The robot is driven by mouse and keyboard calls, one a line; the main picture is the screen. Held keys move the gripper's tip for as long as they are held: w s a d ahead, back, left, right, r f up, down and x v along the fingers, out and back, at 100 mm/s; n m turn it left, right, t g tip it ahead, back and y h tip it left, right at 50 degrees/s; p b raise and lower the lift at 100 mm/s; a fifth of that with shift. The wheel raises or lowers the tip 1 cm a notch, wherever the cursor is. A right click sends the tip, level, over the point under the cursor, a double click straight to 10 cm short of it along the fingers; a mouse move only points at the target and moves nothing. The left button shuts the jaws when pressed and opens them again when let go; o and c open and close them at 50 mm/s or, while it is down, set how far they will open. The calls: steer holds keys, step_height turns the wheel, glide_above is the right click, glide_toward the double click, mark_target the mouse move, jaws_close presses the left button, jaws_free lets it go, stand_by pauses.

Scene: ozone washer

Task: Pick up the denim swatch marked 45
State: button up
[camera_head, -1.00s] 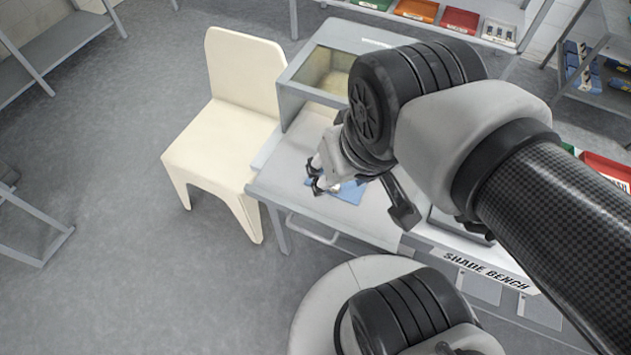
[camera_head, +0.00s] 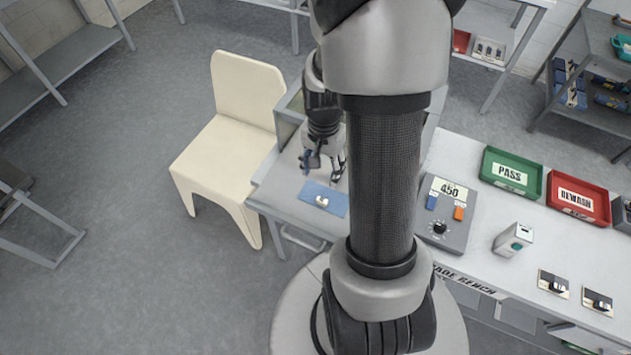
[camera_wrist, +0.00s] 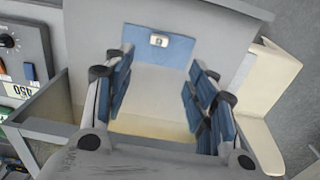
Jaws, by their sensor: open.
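A blue denim swatch (camera_head: 334,204) lies flat on the left end of the bench, with a small pale tag on it. The swatch also shows at the top middle of the wrist view (camera_wrist: 180,52); its marking is too small to read. My gripper (camera_head: 324,172) is open and empty above the bench, just beyond the swatch as seen from the head camera. In the wrist view its two blue-padded fingers (camera_wrist: 160,85) stand wide apart, with the swatch beyond their tips and bare pale surface between them.
A grey open booth (camera_head: 288,118) stands at the bench's back left, partly hidden by my arm. A control box (camera_head: 443,215) reading 450, a green PASS tray (camera_head: 511,171) and a red REWASH tray (camera_head: 578,197) are to the right. A cream chair (camera_head: 236,130) stands left.

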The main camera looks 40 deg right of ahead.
steer(key=b, duration=0.3)
glide_above(322, 200)
step_height(322, 200, down, 10)
steer(key=shift+a+f, duration=0.15)
steer(key=f+b, duration=0.2)
steer(key=f, duration=0.3)
steer(key=shift+d+f, duration=0.1)
steer(key=shift+d, duration=0.1)
steer(key=shift+c, duration=0.4)
steer(key=c, duration=1.1)
steer(key=shift+o, duration=0.2)
